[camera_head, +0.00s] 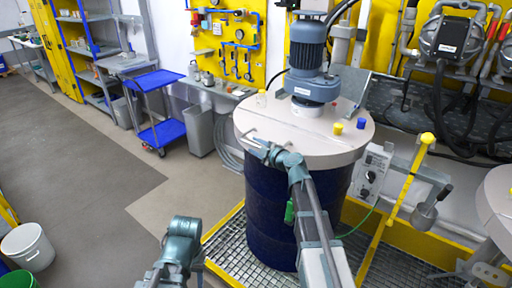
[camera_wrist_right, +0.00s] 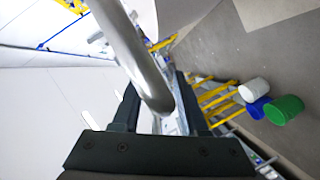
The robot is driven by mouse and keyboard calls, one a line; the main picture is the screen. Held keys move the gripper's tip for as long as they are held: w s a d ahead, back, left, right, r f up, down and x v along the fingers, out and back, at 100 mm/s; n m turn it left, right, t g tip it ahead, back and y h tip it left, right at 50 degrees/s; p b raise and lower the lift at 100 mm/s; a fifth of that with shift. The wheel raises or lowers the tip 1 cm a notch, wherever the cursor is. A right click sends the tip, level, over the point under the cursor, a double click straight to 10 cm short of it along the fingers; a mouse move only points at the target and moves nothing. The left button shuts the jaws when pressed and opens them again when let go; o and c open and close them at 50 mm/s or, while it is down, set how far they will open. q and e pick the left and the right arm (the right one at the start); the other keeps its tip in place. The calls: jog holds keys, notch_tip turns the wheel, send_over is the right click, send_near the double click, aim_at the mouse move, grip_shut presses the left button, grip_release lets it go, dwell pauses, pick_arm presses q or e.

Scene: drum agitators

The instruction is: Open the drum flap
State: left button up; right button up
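The dark blue drum (camera_head: 270,215) stands upright on a grating, with a pale round lid (camera_head: 300,148) on top. A blue-grey agitator motor (camera_head: 307,60) rises from the lid's back. A bent metal handle (camera_wrist_right: 150,75) shows large in the right wrist view. My right gripper (camera_head: 258,150) is at the lid's front left edge. In the right wrist view its dark fingers (camera_wrist_right: 160,108) stand apart, one on each side of the handle, and look not closed on it. The flap's outline is hard to make out; the lid looks flat. My left arm is low in the head view; its fingertips do not show.
A control box (camera_head: 374,172) and yellow rail (camera_head: 410,180) are to the right. The floor (camera_head: 90,150) at left is clear.

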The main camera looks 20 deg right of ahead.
grip_shut()
dwell(1.2)
